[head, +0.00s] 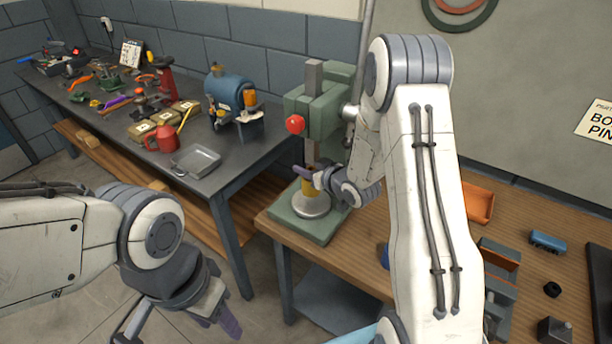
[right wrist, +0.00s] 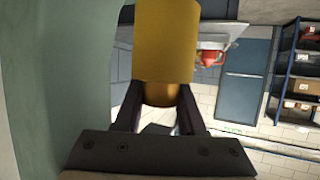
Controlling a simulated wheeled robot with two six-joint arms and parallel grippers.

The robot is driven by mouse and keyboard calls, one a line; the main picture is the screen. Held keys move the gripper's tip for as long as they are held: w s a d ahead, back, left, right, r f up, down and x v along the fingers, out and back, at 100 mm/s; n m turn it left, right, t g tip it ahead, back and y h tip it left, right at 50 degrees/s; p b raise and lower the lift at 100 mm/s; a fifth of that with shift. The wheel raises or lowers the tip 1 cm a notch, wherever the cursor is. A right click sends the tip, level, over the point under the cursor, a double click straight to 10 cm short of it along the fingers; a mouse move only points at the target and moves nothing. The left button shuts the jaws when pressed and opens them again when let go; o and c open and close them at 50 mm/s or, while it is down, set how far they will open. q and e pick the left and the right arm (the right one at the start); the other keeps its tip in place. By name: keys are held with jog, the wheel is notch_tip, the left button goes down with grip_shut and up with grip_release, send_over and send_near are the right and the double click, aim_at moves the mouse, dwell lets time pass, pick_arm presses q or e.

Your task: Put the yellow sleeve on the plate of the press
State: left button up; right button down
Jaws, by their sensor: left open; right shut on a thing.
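The yellow sleeve (head: 307,188) is upright in my right gripper (head: 316,178), directly over the round pale plate (head: 312,206) of the green press (head: 318,112). I cannot tell whether its lower end touches the plate. In the right wrist view the sleeve (right wrist: 165,42) sits between the two dark fingers of my right gripper (right wrist: 158,105), which is shut on it. The press ram comes down just above the sleeve. My left gripper (head: 180,322) is open and empty at the lower left, away from the press and over the floor.
A dark workbench (head: 235,150) at the left holds a grey tray (head: 196,160), a red mug (head: 162,139) and tools.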

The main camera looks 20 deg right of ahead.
jog(key=shift+w+f+b, duration=0.15)
jog(key=shift+f+b, duration=1.15)
jog(key=shift+f, duration=0.45)
jog(key=shift+r, duration=0.1)
jog(key=c, duration=0.9)
grip_release()
jog(key=shift+f, duration=0.25)
jog(key=o, duration=0.4)
jog(key=shift+r, duration=0.15)
